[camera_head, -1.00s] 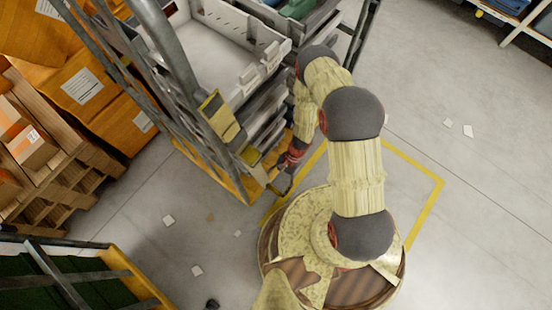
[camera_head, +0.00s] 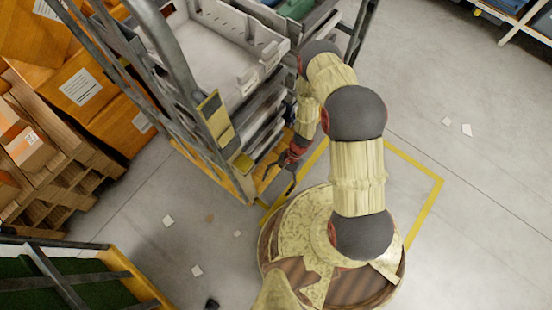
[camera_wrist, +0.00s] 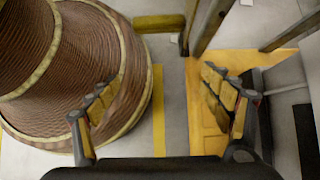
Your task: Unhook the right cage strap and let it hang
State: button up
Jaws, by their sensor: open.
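The cage (camera_head: 178,62) is a grey metal frame on a yellow base, left of my arm in the head view. A yellow-and-dark piece (camera_head: 214,118) is on its near side, with a smaller yellow piece (camera_head: 243,162) below. I cannot tell which part is the right strap or its hook. In the wrist view, a short olive-yellow bar (camera_wrist: 160,22) lies left of a cage post (camera_wrist: 207,22); it may be part of the strap. My gripper (camera_wrist: 157,97) is open and empty, low beside the cage's near corner, with the yellow base (camera_wrist: 200,125) beyond its right finger.
White trays (camera_head: 225,60) fill the cage. Orange boxes and cartons (camera_head: 85,85) are stacked at left. A shelf (camera_head: 520,30) stands at upper right. The floor right of my arm is mostly clear, with paper scraps.

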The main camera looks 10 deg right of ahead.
jog(key=v, duration=1)
jog(key=shift+s, duration=0.1)
jog(key=s+r+n+g, duration=0.1)
jog(key=s+r, duration=0.1)
jog(key=s, duration=0.3)
jog(key=w+d+r+n+t+h+p, duration=0.1)
jog(key=w+d+r+n+h, duration=0.1)
jog(key=r, duration=1)
jog(key=w+d+r+n+t+h, duration=0.1)
jog(key=r+n, duration=0.1)
jog(key=r, duration=1)
jog(key=w+d+r+n+t+h+p, duration=0.1)
jog(key=w+d+r+n+h, duration=0.15)
jog(key=r, duration=0.85)
jog(key=s+r+n+t, duration=0.1)
jog(key=s+r+t, duration=0.2)
jog(key=r, duration=1)
jog(key=s+r+n+t+p, duration=0.1)
jog(key=r+t, duration=0.4)
jog(key=r, duration=0.9)
jog(key=shift+s+a+n+h, duration=0.35)
jog(key=shift+s+a+n, duration=0.1)
jog(key=shift+s, duration=0.6)
